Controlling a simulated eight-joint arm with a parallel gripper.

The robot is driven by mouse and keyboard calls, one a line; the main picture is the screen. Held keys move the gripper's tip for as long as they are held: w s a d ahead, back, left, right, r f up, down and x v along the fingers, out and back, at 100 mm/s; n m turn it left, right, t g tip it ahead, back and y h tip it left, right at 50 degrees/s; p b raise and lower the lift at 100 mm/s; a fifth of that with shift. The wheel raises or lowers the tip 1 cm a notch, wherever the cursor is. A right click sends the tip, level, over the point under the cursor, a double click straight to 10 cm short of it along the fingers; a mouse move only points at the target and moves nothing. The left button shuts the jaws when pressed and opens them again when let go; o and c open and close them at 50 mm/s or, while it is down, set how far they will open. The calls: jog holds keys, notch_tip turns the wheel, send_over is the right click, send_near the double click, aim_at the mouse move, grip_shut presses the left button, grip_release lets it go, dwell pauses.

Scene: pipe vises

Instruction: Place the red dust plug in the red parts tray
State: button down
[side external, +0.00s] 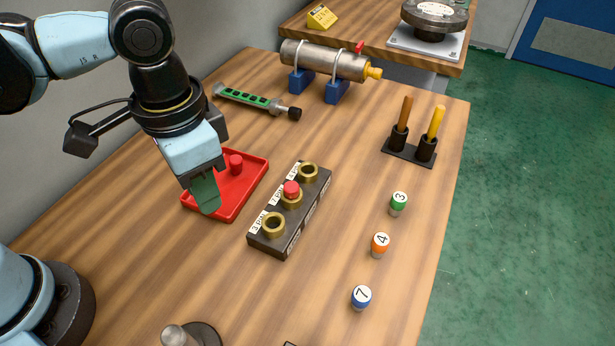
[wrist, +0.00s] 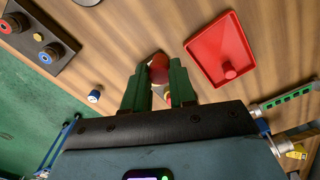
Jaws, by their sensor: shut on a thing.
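My gripper (wrist: 158,76) has green fingers and is shut on a red rounded piece (wrist: 158,66), which looks like a red dust plug. In the side view my gripper (side external: 206,200) is in front of the near left part of the red parts tray (side external: 245,192), and the fingers hide the held piece. In the wrist view the tray (wrist: 205,45) lies to the right of the fingers. Another red plug (side external: 235,163) stands in the tray and shows in the wrist view (wrist: 229,70). A further red plug (side external: 291,188) sits in the middle socket of the dark block.
The dark block (side external: 268,245) with brass sockets stands right of the tray. A green tool (side external: 248,99) and a clamped metal cylinder (side external: 325,62) lie behind.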

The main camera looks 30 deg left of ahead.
jog(key=shift+s+a, duration=0.2)
jog(key=shift+s, duration=0.05)
jog(key=shift+w+a+f, duration=0.1)
jog(key=shift+a+f, duration=0.1)
jog(key=shift+f, duration=0.05)
send_near(226, 182)
jog(key=s, duration=0.4)
jog(key=shift+d+f, duration=0.2)
jog(key=shift+d, duration=0.2)
jog(key=shift+w+f, duration=0.1)
jog(key=shift+f, duration=2)
jog(key=shift+f, duration=0.15)
jog(key=c, duration=0.9)
grip_release()
